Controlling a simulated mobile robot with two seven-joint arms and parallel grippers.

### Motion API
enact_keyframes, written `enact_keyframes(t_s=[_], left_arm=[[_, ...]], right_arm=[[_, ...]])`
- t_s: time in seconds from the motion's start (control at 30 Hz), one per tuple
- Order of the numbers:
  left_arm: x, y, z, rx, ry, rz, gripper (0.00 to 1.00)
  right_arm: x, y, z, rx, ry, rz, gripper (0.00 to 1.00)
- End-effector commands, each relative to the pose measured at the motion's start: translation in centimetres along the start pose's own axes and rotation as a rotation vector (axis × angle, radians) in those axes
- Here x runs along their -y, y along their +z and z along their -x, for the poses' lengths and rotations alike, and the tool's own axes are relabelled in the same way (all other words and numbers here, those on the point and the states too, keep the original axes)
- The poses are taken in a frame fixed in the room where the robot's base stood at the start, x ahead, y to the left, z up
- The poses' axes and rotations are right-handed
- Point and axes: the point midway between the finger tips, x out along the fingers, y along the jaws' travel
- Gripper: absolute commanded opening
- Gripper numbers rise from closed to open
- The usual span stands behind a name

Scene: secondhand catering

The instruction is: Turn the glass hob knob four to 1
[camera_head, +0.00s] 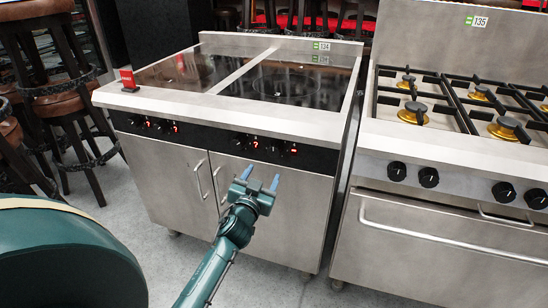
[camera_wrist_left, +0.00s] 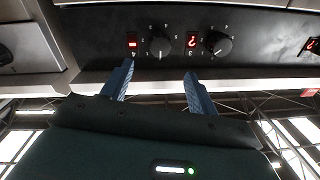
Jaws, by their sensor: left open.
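The glass hob (camera_head: 282,87) is a steel unit with a black glass top and a black front panel. Its rightmost knob, knob four (camera_head: 276,148), is dark and sits beside a small red display (camera_head: 293,151) that seems to show a bar. In the left wrist view, which looks upside down, knob four (camera_wrist_left: 160,46) lies just beyond my fingertips, with small numbers around it. Its exact pointer setting is too small to tell. My left gripper (camera_head: 261,178) is open and empty, below and in front of the panel, apart from the knob. In the wrist view its fingers (camera_wrist_left: 158,70) straddle the knob's line. My right gripper is not in view.
Another hob knob (camera_wrist_left: 218,43) with a red display sits close beside knob four. A steel gas range (camera_head: 460,165) with black knobs stands to the right across a narrow gap. Stools (camera_head: 65,85) stand at left. The grey floor in front is clear.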

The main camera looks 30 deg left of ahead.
Motion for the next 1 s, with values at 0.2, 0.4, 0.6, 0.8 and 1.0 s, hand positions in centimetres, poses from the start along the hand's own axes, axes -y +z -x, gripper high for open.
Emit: enact_keyframes(t_s=[0.2,0.4,0.6,0.8,1.0], left_arm=[[-0.1,0.0,-4.9,-0.002,0.001,-0.001,0.59],[0.0,0.0,-8.5,0.0,0.0,-0.001,0.59],[-0.1,0.1,-10.3,0.0,0.002,0.0,0.59],[-0.1,0.0,-10.6,0.0,0.002,-0.001,0.59],[-0.1,0.0,-10.6,0.001,0.002,-0.001,0.55]], right_arm=[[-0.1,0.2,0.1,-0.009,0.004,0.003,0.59],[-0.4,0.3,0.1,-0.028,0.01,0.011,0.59],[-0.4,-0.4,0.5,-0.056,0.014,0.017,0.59],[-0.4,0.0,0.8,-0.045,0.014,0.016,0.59],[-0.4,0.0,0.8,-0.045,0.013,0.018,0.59]])
